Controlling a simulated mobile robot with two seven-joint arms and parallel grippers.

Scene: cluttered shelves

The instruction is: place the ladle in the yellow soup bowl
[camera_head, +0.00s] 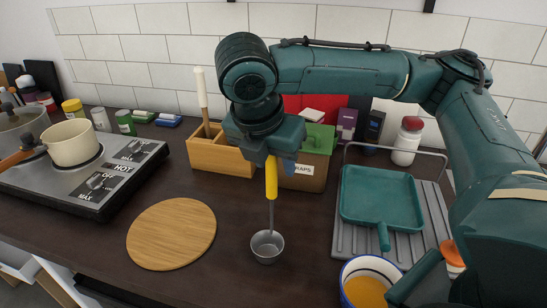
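The ladle has a yellow handle (271,178) and a grey metal cup (267,246). It hangs upright, cup down, above the dark counter. My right gripper (271,157) is shut on the top of the handle. Whether the cup touches the counter is hard to tell. The soup bowl (348,274), white with a blue rim and filled with yellow soup, stands at the lower right, to the right of the ladle cup and nearer to me. Its lower part is cut off by the frame edge, and my arm partly covers its right side. My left gripper is not in view.
A round wooden board (172,234) lies left of the ladle. A teal pan (381,199) sits on a grey drying rack (351,243) behind the bowl. A wooden box (222,156) and a scraps bin (316,160) stand behind. A stove (95,184) with pots is at left.

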